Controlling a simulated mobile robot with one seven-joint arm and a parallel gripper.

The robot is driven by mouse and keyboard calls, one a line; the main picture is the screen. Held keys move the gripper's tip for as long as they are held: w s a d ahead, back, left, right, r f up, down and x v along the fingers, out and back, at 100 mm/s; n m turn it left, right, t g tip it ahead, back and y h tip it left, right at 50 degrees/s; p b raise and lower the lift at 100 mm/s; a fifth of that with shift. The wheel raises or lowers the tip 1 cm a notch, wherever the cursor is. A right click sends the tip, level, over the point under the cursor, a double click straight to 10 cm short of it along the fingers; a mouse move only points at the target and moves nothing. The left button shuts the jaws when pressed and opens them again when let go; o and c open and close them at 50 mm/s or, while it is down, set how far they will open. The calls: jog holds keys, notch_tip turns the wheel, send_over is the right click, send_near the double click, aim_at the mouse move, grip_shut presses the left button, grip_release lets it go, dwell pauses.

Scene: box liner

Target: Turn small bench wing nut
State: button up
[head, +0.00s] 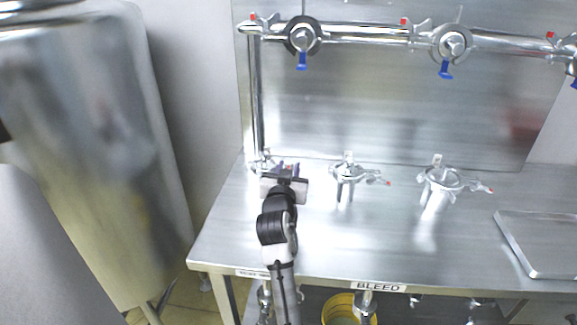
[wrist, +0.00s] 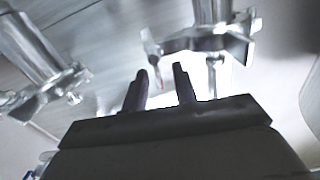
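My gripper (head: 288,170) is over the left rear of the steel bench, at the leftmost bench clamp (head: 262,160), which it partly hides. In the wrist view my two dark fingers (wrist: 162,78) stand apart with a gap between them. A metal clamp (wrist: 210,38) on a pipe is just beyond the fingertips. A thin red-tipped part, perhaps its wing nut (wrist: 156,68), shows in line with the gap. I cannot tell whether the fingers touch it. Another clamp (wrist: 45,85) is at the left of the wrist view.
Two more bench clamps stand to the right, a middle one (head: 345,174) and a right one (head: 440,180). A pipe (head: 365,33) with blue-handled valves runs above. A steel tray (head: 540,250) lies at right. A large steel vessel (head: 90,150) stands left. The front bench top is clear.

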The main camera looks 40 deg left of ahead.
jog(key=shift+w, duration=0.15)
grip_shut()
jog(key=shift+a+n, duration=0.25)
jog(key=shift+n, duration=0.75)
grip_release()
